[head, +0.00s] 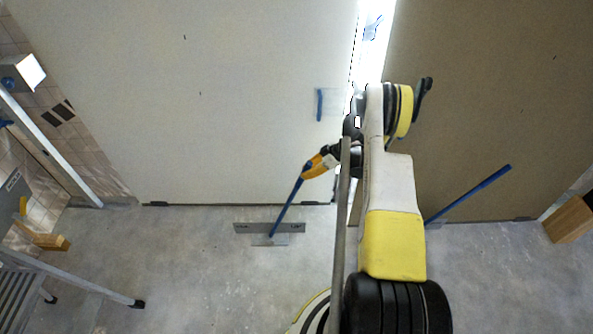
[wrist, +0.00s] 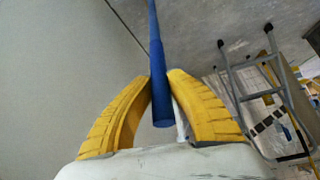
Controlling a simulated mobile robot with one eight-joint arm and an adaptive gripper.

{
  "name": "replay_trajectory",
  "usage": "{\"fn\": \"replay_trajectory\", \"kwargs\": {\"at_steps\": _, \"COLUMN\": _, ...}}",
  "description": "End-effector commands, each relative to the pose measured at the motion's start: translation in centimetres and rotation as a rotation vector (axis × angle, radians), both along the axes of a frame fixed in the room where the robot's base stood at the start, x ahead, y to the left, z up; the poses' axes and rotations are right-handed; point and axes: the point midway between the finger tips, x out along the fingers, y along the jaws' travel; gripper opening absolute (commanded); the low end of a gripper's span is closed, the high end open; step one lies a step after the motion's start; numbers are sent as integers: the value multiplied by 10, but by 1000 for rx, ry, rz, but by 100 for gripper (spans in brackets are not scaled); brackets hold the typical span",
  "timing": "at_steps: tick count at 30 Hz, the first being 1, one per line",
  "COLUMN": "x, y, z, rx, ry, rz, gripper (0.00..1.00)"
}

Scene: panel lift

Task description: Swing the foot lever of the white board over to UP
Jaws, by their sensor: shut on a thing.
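The white board (head: 230,90) stands upright and fills the left and middle of the head view. Its foot lever (head: 284,208) is a blue bar that rises at a slant from a grey plate (head: 250,227) on the floor, leaning up to the right. The plate has small dark marks at both ends, too small to read. My gripper (head: 306,172) is shut on the lever's upper end. In the wrist view the blue lever (wrist: 155,45) runs between my two yellow fingers (wrist: 159,82), its end poking through toward the palm.
A brown board (head: 480,110) stands on the right with another slanted blue lever (head: 470,193). A wooden block (head: 569,219) lies at far right. A metal ladder (head: 75,282) stands at lower left; it also shows in the wrist view (wrist: 238,92). Floor left of the plate is clear.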

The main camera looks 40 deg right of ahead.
Motion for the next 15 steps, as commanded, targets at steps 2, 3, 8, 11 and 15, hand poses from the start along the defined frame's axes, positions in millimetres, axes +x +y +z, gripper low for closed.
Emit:
{"fn": "replay_trajectory", "kwargs": {"at_steps": 2, "x": -3, "y": -3, "z": -3, "rx": 0, "ry": 0, "rz": -1, "gripper": 0}}
{"fn": "replay_trajectory", "kwargs": {"at_steps": 3, "x": -3, "y": -4, "z": -3, "rx": 1, "ry": 0, "rz": -1, "gripper": 0}}
{"fn": "replay_trajectory", "kwargs": {"at_steps": 8, "x": -3, "y": -4, "z": -3, "rx": 1, "ry": 0, "rz": -1, "gripper": 0}}
{"fn": "replay_trajectory", "kwargs": {"at_steps": 11, "x": -3, "y": -4, "z": -3, "rx": 1, "ry": 0, "rz": -1, "gripper": 0}}
{"fn": "replay_trajectory", "kwargs": {"at_steps": 15, "x": -3, "y": -3, "z": -3, "rx": 1, "ry": 0, "rz": -1, "gripper": 44}}
